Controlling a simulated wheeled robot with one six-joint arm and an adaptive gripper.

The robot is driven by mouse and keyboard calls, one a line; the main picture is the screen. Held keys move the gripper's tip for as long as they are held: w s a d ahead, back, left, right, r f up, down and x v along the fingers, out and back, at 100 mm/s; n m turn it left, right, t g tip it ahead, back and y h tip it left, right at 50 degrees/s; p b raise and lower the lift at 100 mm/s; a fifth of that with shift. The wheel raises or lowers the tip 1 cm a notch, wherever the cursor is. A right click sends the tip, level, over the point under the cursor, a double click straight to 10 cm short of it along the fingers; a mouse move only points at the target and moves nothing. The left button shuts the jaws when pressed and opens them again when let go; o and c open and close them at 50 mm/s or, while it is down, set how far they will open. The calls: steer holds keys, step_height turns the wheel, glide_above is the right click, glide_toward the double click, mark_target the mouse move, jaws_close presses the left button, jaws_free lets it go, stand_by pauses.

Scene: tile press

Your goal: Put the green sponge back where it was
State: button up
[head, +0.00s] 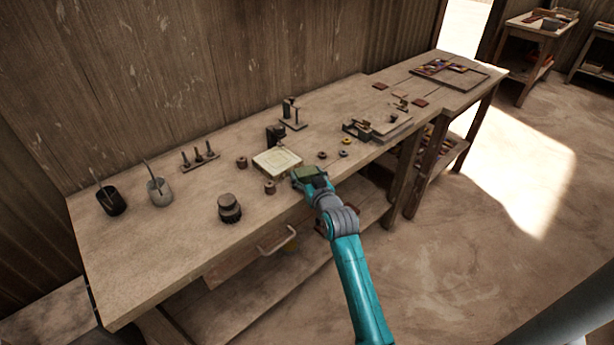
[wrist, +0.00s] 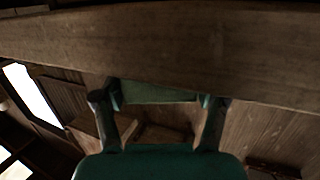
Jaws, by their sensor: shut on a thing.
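The green sponge (head: 309,174) is at the end of my arm, by the front edge of the workbench, just in front of the pale square tile (head: 277,160). My gripper (head: 310,180) is shut on the sponge. In the wrist view the sponge (wrist: 158,92) lies between the two fingers of my gripper (wrist: 158,101). I cannot tell whether the sponge touches the bench. Part of it is hidden by the fingers.
On the workbench (head: 150,255), small brown cylinders (head: 270,187) stand beside the tile. A dark round pot (head: 229,208) is to the left, with two cups of tools beyond. A metal press (head: 380,126) is to the right. The front left of the bench is clear.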

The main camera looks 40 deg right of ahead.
steer(key=shift+f, duration=0.2)
steer(key=o, duration=0.9)
steer(key=shift+f, duration=0.1)
steer(key=shift+o, duration=0.2)
steer(key=shift+r, duration=0.2)
steer(key=v, duration=1.2)
steer(key=shift+s+f, duration=0.1)
steer(key=shift+f, duration=0.05)
